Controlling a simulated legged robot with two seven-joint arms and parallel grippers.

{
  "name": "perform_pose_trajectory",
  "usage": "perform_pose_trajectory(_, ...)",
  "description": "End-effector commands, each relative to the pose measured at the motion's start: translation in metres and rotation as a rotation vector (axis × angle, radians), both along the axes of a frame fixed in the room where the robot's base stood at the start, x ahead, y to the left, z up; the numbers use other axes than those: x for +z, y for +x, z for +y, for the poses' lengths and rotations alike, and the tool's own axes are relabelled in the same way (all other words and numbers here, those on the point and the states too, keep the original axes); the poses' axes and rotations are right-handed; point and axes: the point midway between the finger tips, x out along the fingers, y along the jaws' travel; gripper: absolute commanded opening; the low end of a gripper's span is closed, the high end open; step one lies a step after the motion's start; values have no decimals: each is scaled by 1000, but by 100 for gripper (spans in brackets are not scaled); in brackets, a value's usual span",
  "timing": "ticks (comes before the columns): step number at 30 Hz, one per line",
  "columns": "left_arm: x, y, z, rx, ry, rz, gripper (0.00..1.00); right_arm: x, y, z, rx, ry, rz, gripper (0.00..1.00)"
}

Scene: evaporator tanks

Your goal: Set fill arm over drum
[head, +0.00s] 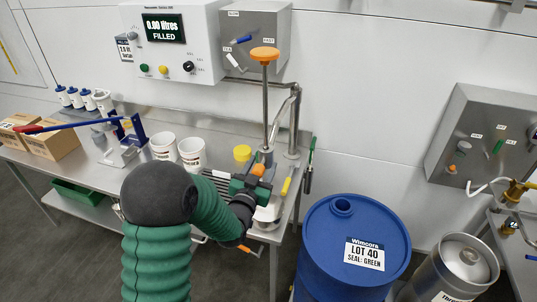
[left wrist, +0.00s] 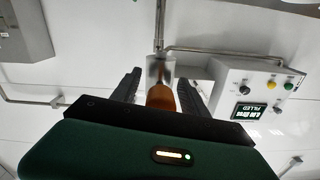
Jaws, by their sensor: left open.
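The fill arm (head: 293,122) is a bent steel pipe standing on the steel bench beside a tall rod with an orange knob (head: 264,54). The blue drum (head: 335,245) stands on the floor right of the bench, with a round opening (head: 342,206) in its top and a label "LOT 40 SEAL: GREEN". My left gripper (head: 256,172) is at the foot of the rod, left of the drum. In the left wrist view, its fingers (left wrist: 160,92) are apart on both sides of an orange grip (left wrist: 160,97); contact cannot be told. My right gripper is out of view.
A wall display (head: 164,28) reads "0.00 litres FILLED". White tubs (head: 192,152), a yellow-lidded item (head: 242,153) and a blue lever press (head: 125,140) stand on the bench (head: 90,180). A steel keg (head: 460,265) stands close right of the drum.

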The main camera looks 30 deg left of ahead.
Motion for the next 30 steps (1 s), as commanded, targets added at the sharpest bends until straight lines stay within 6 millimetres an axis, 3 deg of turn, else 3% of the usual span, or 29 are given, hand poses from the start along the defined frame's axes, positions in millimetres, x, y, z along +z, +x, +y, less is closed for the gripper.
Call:
perform_pose_trajectory(8,1,-1,-1,0,1,-1,52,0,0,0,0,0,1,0)
perform_pose_trajectory(21,-1,0,0,0,0,2,0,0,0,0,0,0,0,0)
perform_pose_trajectory(30,-2,0,1,1,-1,3,0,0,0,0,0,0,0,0)
